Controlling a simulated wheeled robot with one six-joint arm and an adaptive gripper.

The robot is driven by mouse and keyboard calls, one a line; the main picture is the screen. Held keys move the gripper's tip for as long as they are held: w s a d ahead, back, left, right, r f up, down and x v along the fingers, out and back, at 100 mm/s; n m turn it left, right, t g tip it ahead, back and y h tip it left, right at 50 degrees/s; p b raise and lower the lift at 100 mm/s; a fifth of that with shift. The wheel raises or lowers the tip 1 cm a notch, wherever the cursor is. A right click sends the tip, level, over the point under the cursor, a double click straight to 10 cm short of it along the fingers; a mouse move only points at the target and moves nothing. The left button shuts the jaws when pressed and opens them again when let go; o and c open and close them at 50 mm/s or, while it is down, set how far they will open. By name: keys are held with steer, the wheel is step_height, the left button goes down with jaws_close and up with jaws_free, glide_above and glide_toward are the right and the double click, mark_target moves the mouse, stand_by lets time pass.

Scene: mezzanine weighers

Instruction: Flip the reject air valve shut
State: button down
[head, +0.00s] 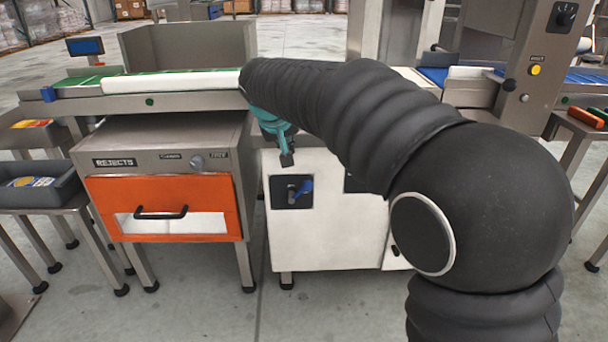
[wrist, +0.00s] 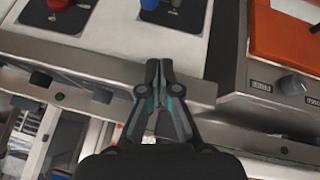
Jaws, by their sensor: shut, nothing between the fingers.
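The air valve is a blue lever (head: 304,187) on a dark plate (head: 280,193), set in the white cabinet front. The lever looks slanted, its blue end toward the upper right in the head view. In the wrist view the blue lever (wrist: 150,4) is cut by the top edge, on its dark plate (wrist: 183,18). My gripper (head: 287,160) is shut and empty. It is just above the valve plate in the head view, apart from the lever. In the wrist view my gripper's fingertips (wrist: 158,66) point toward the plate. The plate's label is too small to read.
The rejects cabinet (head: 160,160) with an orange drawer (head: 105,195) and a knob (head: 197,162) stands left of the valve. A second dark plate with a red knob (wrist: 58,3) is beside the valve. The conveyor (head: 175,103) runs above. Floor in front is clear.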

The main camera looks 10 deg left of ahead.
steer(key=shift+w+d+r+m, duration=0.3)
steer(key=shift+d+m, duration=0.25)
steer(key=shift+m, duration=0.25)
steer(key=shift+f, duration=0.1)
glide_above(304, 184)
steer(key=a, duration=0.1)
step_height(304, 184, down, 8)
steer(key=shift+w+r+b, duration=0.1)
steer(key=shift+r+b, duration=0.05)
steer(key=shift+b, duration=0.25)
steer(key=f, duration=0.3)
steer(key=shift+d+b, duration=0.35)
steer(key=shift+d, duration=0.05)
steer(key=shift+d+f, duration=0.1)
steer(key=shift+f, duration=0.4)
